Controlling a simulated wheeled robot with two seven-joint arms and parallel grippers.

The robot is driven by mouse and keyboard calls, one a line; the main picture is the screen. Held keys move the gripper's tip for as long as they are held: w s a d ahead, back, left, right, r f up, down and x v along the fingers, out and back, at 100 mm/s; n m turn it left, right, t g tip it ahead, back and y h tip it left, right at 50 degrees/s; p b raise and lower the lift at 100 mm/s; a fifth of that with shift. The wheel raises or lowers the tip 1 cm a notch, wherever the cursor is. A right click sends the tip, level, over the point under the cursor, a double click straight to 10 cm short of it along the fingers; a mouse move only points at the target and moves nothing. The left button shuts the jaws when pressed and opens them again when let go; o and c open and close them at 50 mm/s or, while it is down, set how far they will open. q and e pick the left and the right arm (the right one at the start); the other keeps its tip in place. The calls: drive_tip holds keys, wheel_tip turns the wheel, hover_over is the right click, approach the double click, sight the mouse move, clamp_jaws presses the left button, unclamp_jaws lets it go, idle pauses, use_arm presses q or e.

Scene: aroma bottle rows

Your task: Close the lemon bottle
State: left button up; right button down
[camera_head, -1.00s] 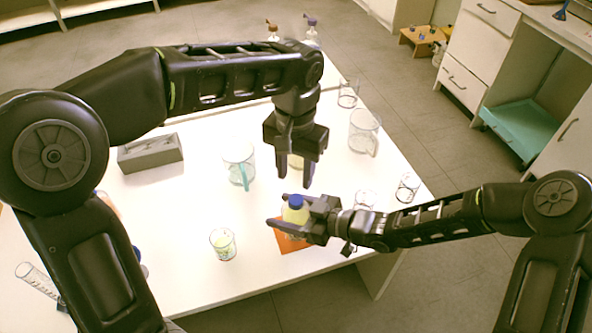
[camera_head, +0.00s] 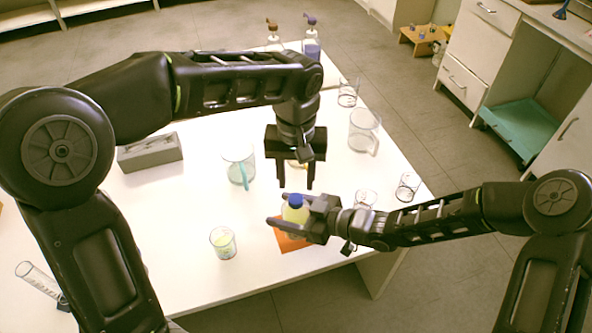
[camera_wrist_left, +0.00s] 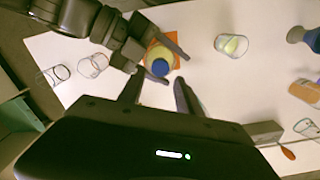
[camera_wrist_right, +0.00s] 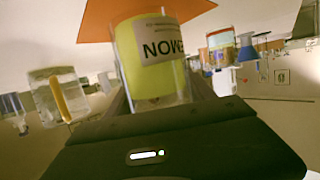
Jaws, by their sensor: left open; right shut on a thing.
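The lemon bottle (camera_head: 295,214), with yellow contents, stands over an orange mat (camera_head: 290,244) near the table's front. A blue cap (camera_head: 295,200) sits on its top; I cannot tell how tight it is. My right gripper (camera_head: 279,210) is shut on the bottle's body from the right. My left gripper (camera_head: 296,186) is open and empty, pointing down just above and behind the cap. In the left wrist view the cap (camera_wrist_left: 160,68) lies beyond and between its two fingers.
A beaker with pale yellow contents (camera_head: 222,243) stands left of the mat. A beaker with a turquoise handle (camera_head: 238,168), a glass jug (camera_head: 363,132) and small glasses (camera_head: 408,187) stand around. A grey block (camera_head: 150,153) lies at the left.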

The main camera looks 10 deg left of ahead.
sight(296, 199)
use_arm(q)
wheel_tip(296, 199, down, 6)
drive_tip(key=shift+f, duration=0.1)
drive_tip(key=shift+c, duration=0.5)
clamp_jaws()
drive_tip(key=m, duration=0.8)
drive_tip(key=shift+o, duration=2)
unclamp_jaws()
